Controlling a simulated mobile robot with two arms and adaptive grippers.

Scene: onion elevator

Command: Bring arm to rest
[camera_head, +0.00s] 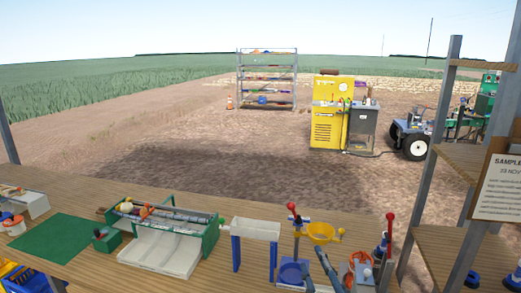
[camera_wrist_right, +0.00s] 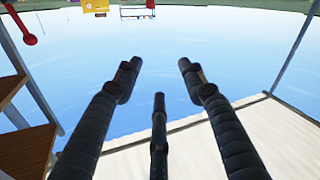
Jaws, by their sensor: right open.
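My right gripper (camera_wrist_right: 157,80) shows large in the right wrist view, its dark jointed fingers spread apart with nothing between them. Behind the fingers is blue sky. My left gripper is not in view.
The wooden bench (camera_head: 75,195) holds a green sorting machine (camera_head: 212,236), a green mat (camera_head: 50,240) and red-knobbed levers (camera_head: 390,216). A post and shelves (camera_head: 460,160) stand at the right. Beyond are a yellow machine (camera_head: 325,115), a rack (camera_head: 267,80) and open dirt.

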